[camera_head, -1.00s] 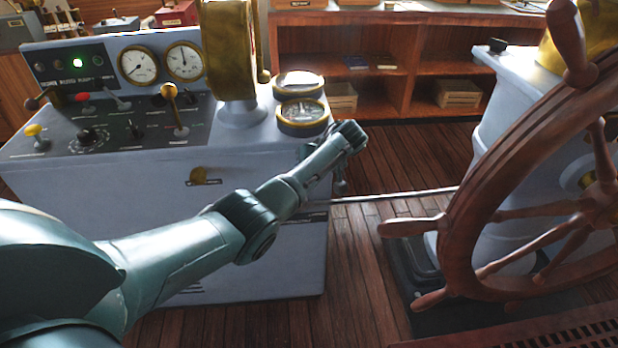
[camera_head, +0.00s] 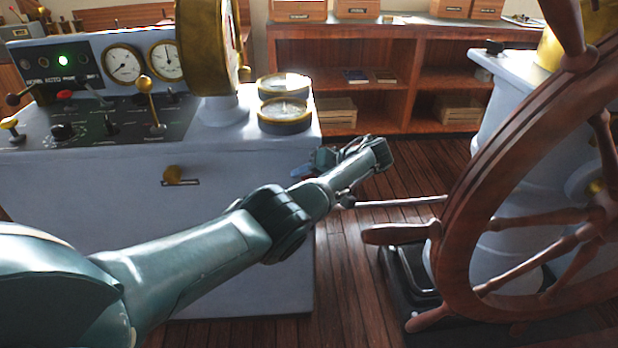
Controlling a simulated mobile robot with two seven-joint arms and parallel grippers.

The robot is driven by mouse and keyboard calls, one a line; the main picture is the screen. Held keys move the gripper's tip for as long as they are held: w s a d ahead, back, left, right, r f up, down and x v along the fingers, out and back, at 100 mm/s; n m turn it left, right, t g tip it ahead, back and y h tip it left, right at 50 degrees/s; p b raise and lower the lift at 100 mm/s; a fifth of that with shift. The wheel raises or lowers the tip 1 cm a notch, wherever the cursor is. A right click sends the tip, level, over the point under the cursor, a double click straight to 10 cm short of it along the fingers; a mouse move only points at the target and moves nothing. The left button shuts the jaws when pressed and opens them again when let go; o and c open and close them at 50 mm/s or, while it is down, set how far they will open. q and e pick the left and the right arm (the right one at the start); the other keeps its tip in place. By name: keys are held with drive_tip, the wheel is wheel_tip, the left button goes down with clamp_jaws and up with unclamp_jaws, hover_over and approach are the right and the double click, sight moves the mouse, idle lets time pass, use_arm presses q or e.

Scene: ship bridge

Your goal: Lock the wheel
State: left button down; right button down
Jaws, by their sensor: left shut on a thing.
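The wooden ship's wheel (camera_head: 462,215) stands at the right in the head view, cut off by the right edge. Its pale pedestal (camera_head: 505,160) is behind it. A thin metal rod (camera_head: 400,202) runs sideways left of the wheel; its left end passes behind my arm. My left gripper (camera_head: 318,163) is beside the console's right side, apart from the wheel, folded back towards the left. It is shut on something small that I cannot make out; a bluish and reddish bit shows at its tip. My right gripper is out of view.
The pale console (camera_head: 240,165) at the left carries levers, gauges and a brass instrument (camera_head: 205,50). A wooden shelf (camera_head: 400,28) stands at the back. Open plank floor (camera_head: 350,270) lies between console and wheel. A dark base (camera_head: 405,280) sits under the wheel.

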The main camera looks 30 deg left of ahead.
use_arm(q)
drive_tip(key=shift+d, duration=0.1)
drive_tip(key=c, duration=1.4)
unclamp_jaws()
drive_tip(key=o, duration=0.4)
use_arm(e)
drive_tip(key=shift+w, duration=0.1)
use_arm(q)
drive_tip(key=shift+d, duration=0.1)
drive_tip(key=b+v, duration=0.1)
drive_tip(key=v, duration=1.2)
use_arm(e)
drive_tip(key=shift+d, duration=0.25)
